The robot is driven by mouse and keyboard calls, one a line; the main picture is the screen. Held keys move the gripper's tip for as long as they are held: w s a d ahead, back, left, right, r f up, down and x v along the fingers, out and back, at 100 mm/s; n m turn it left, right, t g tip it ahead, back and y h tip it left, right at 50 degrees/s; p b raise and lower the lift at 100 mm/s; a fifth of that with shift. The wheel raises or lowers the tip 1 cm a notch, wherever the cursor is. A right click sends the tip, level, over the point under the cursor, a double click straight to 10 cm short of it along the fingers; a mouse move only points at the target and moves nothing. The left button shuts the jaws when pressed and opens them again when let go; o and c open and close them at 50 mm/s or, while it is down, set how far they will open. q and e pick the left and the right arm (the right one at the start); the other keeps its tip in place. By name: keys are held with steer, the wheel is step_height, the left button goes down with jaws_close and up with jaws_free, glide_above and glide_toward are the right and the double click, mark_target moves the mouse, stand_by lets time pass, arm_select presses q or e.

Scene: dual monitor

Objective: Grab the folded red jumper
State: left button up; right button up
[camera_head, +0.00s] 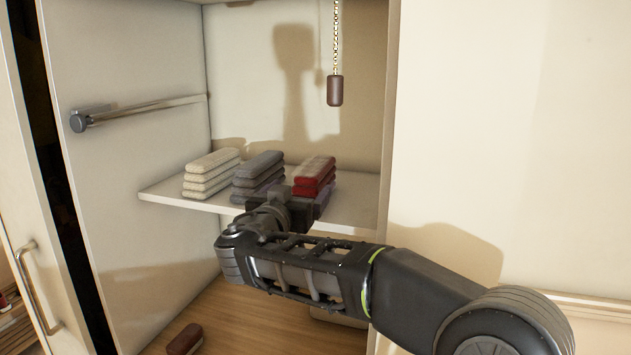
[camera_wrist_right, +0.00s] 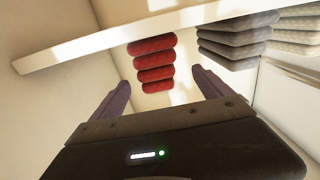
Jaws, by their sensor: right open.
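The folded red jumper (camera_head: 315,172) lies at the right end of a row of folded stacks on the white shelf, a pile of several red layers. In the right wrist view the red pile (camera_wrist_right: 152,62) shows beyond and between my two purple-grey fingers. My right gripper (camera_head: 308,197) is open at the front of the shelf, just before the red pile; its fingers (camera_wrist_right: 160,88) are apart with nothing seen between them but the pile farther on. I cannot tell whether they overlap the pile's sides. The pile's lower front is partly hidden by the gripper in the head view. My left gripper is out of view.
A grey folded stack (camera_head: 257,173) stands close left of the red pile, with a cream stack (camera_head: 211,174) beyond it. The white shelf (camera_head: 350,213) has free room at right. A brown pull (camera_head: 335,90) hangs above. A rail (camera_head: 140,111) runs along the left wall.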

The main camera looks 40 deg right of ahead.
mark_target(317, 170)
steer(key=shift+a, duration=0.1)
steer(key=shift+p+x, duration=0.55)
steer(key=shift+x, duration=0.4)
steer(key=shift+w+d, duration=0.15)
steer(key=shift+d, duration=0.25)
steer(key=shift+w, duration=0.1)
steer(key=shift+w+d+r+p, duration=0.15)
steer(key=shift+d+p, duration=0.1)
steer(key=shift+p, duration=0.25)
steer(key=p+x, duration=0.2)
steer(key=x, duration=0.1)
steer(key=shift+w+d+p, duration=0.15)
steer(key=shift+p, duration=0.2)
steer(key=shift+w+d, duration=0.4)
steer(key=shift+d, duration=0.05)
